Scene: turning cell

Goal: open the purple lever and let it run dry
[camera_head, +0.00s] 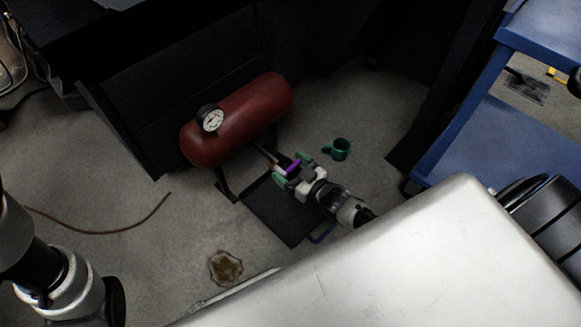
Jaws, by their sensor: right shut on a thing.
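The purple lever (293,167) is a small bar at the end of a pipe from the red air tank (243,117). A round white pressure gauge (212,121) sits on the tank's left end. My right gripper (289,171) is at the lever and shut on it; its fingers and body hide part of the lever and pipe. My left arm (65,280) shows at the lower left, but its gripper fingers are not visible.
A brown stain (225,268) and a reddish hose (110,231) lie on the floor. A blue cart (460,140) stands at right.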

